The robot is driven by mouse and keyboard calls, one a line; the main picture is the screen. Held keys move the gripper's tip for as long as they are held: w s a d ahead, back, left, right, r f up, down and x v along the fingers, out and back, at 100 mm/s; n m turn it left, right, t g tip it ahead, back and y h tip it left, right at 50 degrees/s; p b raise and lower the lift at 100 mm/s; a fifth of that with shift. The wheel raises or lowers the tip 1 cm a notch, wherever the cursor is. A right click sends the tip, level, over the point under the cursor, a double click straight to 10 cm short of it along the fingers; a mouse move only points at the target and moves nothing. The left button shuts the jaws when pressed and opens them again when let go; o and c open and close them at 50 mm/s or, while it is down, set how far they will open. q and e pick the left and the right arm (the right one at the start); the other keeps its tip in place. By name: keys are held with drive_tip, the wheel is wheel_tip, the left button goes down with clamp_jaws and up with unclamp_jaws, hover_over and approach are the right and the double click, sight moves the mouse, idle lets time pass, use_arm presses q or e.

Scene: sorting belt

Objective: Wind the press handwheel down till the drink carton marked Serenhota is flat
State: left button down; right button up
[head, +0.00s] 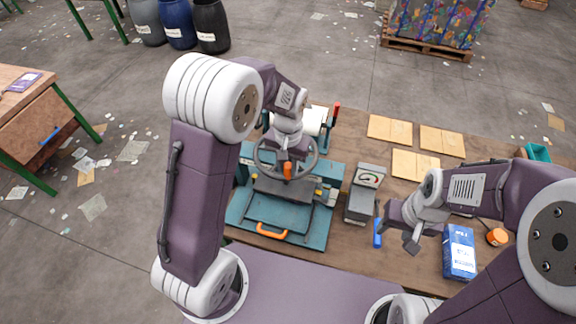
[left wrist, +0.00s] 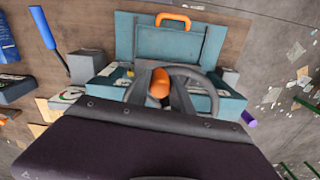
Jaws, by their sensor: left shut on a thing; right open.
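The teal press (head: 310,232) stands on the workbench, with a grey handwheel (head: 259,159) above it. The press also shows in the left wrist view (left wrist: 180,42), with the wheel rim (left wrist: 207,78). My left gripper (head: 287,168) is over the wheel, shut on its orange knob (left wrist: 160,83). My right gripper (head: 402,236) is open and empty over the bench, right of the press. I cannot make out a carton marked Serenhota inside the press; the wheel and arm cover much of it. A blue pack (head: 459,250) stands at right, its label too small to read.
A grey gauge box (head: 362,195) stands right of the press, near a blue-handled tool (head: 377,236). Flat cardboard pieces (head: 413,164) lie at the bench's back. An orange-topped jar (head: 497,237) is beside the blue pack. The press tray has an orange handle (head: 271,231).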

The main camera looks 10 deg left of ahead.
use_arm(q)
drive_tip(key=shift+a, duration=0.1)
idle(0.6)
